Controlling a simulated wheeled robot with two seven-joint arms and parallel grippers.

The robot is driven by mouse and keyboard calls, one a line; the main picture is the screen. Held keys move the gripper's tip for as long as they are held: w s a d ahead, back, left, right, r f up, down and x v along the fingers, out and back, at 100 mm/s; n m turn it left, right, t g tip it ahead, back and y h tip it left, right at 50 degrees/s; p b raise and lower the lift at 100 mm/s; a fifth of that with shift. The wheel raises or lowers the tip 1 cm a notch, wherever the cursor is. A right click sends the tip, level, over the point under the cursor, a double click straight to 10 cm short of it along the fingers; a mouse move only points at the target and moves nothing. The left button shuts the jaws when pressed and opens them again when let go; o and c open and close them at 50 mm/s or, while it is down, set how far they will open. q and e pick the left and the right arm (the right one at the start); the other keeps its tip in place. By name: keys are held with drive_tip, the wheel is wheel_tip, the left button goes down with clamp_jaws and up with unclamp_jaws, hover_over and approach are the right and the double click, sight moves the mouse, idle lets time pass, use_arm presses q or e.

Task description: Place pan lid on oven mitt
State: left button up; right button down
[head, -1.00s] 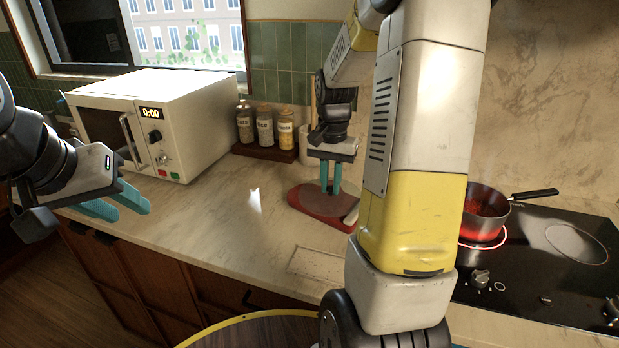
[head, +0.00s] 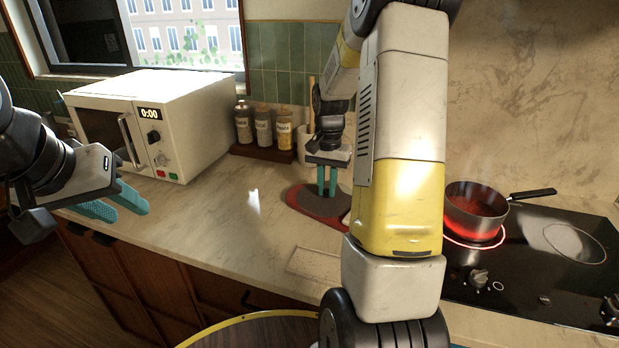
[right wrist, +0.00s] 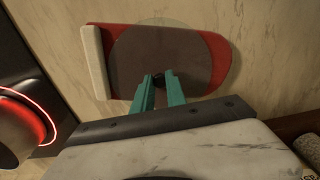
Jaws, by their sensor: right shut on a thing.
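The red oven mitt (right wrist: 219,62) with a pale cuff (right wrist: 95,62) lies flat on the counter. It also shows in the head view (head: 303,208), partly hidden by my right arm. The round, see-through dark pan lid (right wrist: 150,45) is over the mitt, its far rim reaching past the mitt's edge. I cannot tell if it touches the mitt. My right gripper (right wrist: 159,83) points down, shut on the lid's dark knob; in the head view it (head: 327,194) is above the mitt. My left gripper (head: 122,205) is empty, fingers apart, near the counter's left front edge.
A pot (head: 476,212) of red food stands on a glowing burner of the black cooktop (head: 540,275) at right. A microwave (head: 160,115) and a rack of spice jars (head: 264,128) stand behind. The counter left of the mitt is clear.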

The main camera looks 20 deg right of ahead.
sight(327, 190)
drive_tip(key=c, duration=1.3)
unclamp_jaws()
drive_tip(key=shift+c, duration=0.2)
wheel_tip(327, 190, up, 12)
drive_tip(key=s+a+r+n+t+y, duration=0.1)
drive_tip(key=s+a+r+n+t, duration=0.2)
drive_tip(key=s+a, duration=0.3)
drive_tip(key=s+a+r+n+t+y, duration=0.1)
drive_tip(key=s+a+r+n+t, duration=0.2)
drive_tip(key=s, duration=1.2)
drive_tip(key=shift+s+a+r+n, duration=0.15)
drive_tip(key=shift+a+r+n, duration=0.2)
drive_tip(key=shift+a+n, duration=1.15)
drive_tip(key=shift+a+m, duration=0.5)
